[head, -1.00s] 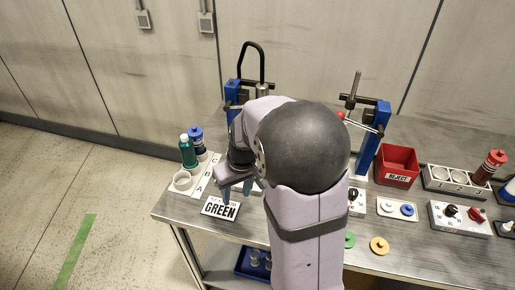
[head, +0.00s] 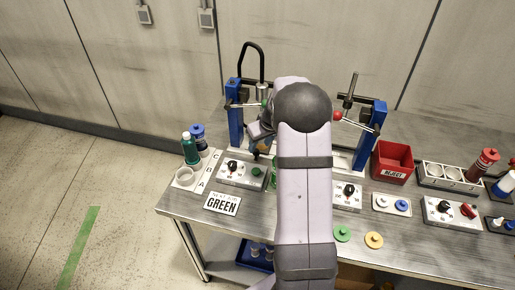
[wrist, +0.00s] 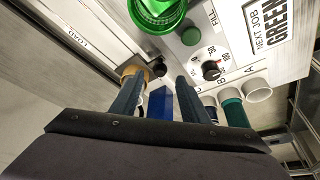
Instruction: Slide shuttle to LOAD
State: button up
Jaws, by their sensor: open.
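My gripper (head: 257,151) is open at the left side of the pump frame, low over the bench and partly hidden by my arm in the head view. In the wrist view its two fingers (wrist: 160,80) stand apart. A small black knob (wrist: 159,69) shows between the fingertips, next to a tan round part (wrist: 130,71); it looks like the shuttle's handle, but I cannot tell if the fingers touch it. The LOAD label (wrist: 79,30) is on a pale rail at the upper left of the wrist view. The shuttle's body is mostly hidden.
A green transparent vessel (wrist: 158,14) stands close to the fingers. A dial box (head: 241,173) with a green button is in front, beside the GREEN card (head: 222,204). Blue posts (head: 236,122) flank the frame. A red REJECT bin (head: 392,162) is at right.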

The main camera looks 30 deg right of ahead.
aim_at(257, 151)
jog(key=shift+p+x, duration=0.8)
jog(key=shift+x, duration=1.8)
